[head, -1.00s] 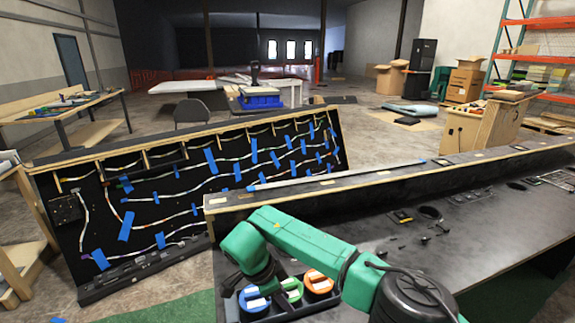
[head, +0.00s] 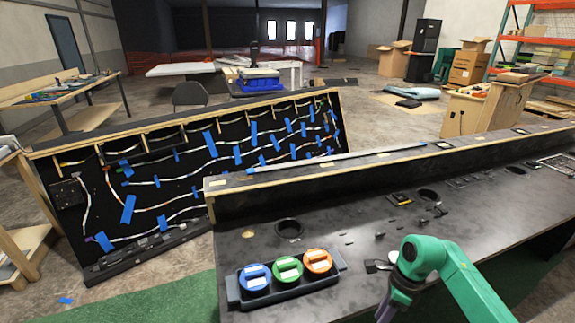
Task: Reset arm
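My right arm (head: 445,268) is green and comes in from the lower right over the black console top. Its bent wrist points down, and a grey end part, my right gripper (head: 391,308), shows at the bottom edge. Its fingertips are not clearly seen, so I cannot tell whether it is open or shut. It is to the right of a dark tray (head: 232,290), apart from it in the picture. The tray holds a blue round piece (head: 255,278), a green one (head: 288,269) and an orange one (head: 318,261) in a row. My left gripper is out of view.
The console top (head: 440,225) has round holes (head: 289,228) and small loose dark parts (head: 401,199). A raised ledge (head: 320,170) runs along its back. Behind stands a tilted black panel (head: 165,205) with LED strips and blue tape. Bare console surface lies around the tray.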

